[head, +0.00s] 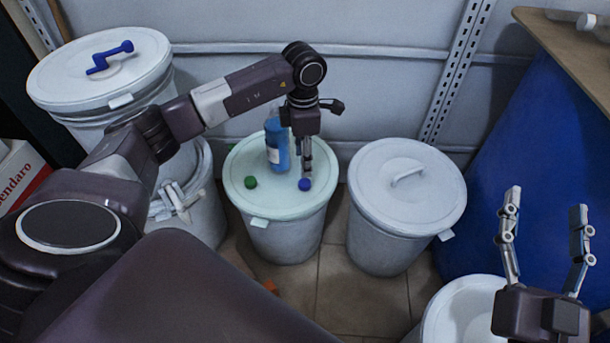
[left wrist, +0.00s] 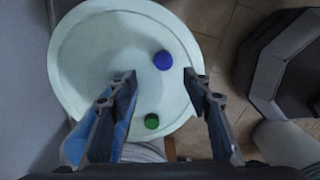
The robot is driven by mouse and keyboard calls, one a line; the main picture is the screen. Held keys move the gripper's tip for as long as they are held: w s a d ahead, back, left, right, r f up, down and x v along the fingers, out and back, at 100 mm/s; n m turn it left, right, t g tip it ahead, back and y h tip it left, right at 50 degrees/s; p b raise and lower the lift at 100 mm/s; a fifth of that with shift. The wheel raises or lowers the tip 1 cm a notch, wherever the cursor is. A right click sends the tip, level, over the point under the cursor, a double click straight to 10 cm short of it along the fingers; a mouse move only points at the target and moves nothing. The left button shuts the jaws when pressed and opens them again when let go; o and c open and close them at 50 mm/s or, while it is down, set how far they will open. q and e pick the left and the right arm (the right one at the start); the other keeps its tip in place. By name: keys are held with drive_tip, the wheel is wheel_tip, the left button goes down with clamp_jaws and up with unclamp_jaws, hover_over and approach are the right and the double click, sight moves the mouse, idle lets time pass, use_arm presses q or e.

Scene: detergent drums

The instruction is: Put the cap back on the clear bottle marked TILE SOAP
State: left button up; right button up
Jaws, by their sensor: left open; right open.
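A clear bottle with blue liquid (head: 277,148) stands on the pale green lid of the middle drum (head: 255,205); its lettering is not legible. A blue cap (head: 304,185) and a green cap (head: 250,182) lie on the same lid. My left gripper (head: 306,170) points down just above the blue cap, right of the bottle. In the left wrist view its open fingers (left wrist: 160,84) are empty, with the blue cap (left wrist: 163,60) and green cap (left wrist: 152,121) below. The bottle is largely hidden there by the left-hand finger. My right gripper (head: 545,203) is open and empty at the right.
A white lidded drum (head: 405,185) stands right of the middle drum. A large blue drum (head: 530,140) is at the right. Tools (head: 175,205) lie on another drum at the left.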

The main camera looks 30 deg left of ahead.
sight(305, 184)
use_arm(q)
drive_tip(key=shift+f, duration=0.1)
wheel_tip(305, 184, down, 2)
drive_tip(key=shift+f+b, duration=0.1)
drive_tip(key=shift+b, duration=0.3)
drive_tip(key=shift+f, duration=0.15)
use_arm(e)
drive_tip(key=r+t, duration=0.1)
drive_tip(key=r, duration=0.1)
drive_tip(key=s+r+t, duration=0.1)
drive_tip(key=shift+s+r+y, duration=0.2)
drive_tip(key=shift+r+y, duration=0.2)
